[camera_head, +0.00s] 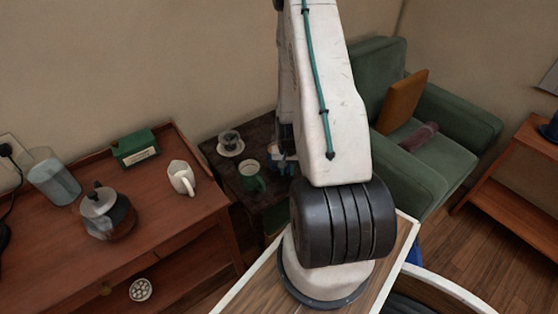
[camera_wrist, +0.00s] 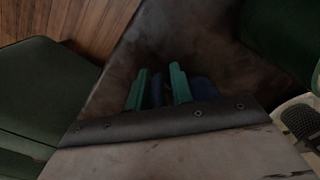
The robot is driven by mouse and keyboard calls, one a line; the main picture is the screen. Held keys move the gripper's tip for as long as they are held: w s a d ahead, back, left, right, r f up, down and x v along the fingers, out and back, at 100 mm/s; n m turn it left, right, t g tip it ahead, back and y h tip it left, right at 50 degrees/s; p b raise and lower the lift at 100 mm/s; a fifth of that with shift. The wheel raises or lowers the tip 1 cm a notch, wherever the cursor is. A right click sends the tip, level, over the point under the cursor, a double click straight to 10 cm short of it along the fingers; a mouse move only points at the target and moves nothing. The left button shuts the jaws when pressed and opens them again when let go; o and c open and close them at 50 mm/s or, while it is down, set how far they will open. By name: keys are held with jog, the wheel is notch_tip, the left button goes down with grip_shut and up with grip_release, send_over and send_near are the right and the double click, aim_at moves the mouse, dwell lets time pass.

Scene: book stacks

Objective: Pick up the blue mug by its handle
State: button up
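The blue mug (camera_wrist: 204,89) shows in the wrist view as a dark blue shape just right of my right fingertip, mostly hidden by my gripper. In the head view it is largely behind my arm on the dark side table (camera_head: 218,160). My gripper (camera_wrist: 159,82) points down at the table top, its two teal fingers apart. A narrow dark blue strip, seemingly the mug's handle, shows between the fingers. I see a gap beside the strip, and contact is not clear.
A green mug (camera_head: 252,178) and a cup on a saucer (camera_head: 230,144) stand left of my gripper on the side table. A green armchair (camera_head: 432,150) is close on the right. A desk (camera_head: 160,220) with a white pitcher (camera_head: 181,178) and a glass pot (camera_head: 107,214) is at left.

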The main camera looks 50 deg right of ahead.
grip_shut()
jog(key=shift+r, duration=0.2)
